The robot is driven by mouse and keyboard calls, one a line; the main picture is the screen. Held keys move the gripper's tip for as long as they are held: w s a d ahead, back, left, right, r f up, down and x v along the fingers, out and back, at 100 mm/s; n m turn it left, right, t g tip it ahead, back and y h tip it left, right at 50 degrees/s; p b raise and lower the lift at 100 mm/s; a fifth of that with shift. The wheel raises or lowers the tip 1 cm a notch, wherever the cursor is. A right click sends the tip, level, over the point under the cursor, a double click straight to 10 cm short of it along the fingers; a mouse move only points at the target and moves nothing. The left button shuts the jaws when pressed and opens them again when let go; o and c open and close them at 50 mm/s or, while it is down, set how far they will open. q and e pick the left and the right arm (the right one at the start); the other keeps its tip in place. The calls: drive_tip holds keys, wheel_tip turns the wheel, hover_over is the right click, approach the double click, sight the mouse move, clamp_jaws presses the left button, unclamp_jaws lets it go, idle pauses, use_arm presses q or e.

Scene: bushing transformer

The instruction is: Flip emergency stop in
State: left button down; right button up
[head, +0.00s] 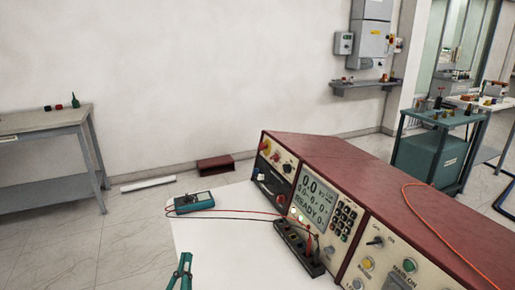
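The large red test instrument (345,160) stands on the white tabletop, with its control panel facing me. A small red knob with yellow around it (264,146), which looks like the emergency stop, is at the upper far-left end of the panel. It is too small to tell whether it is pressed in or out. My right gripper is not in view.
A black terminal block (298,248) sits against the panel front. An orange cable (432,215) lies over the instrument.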

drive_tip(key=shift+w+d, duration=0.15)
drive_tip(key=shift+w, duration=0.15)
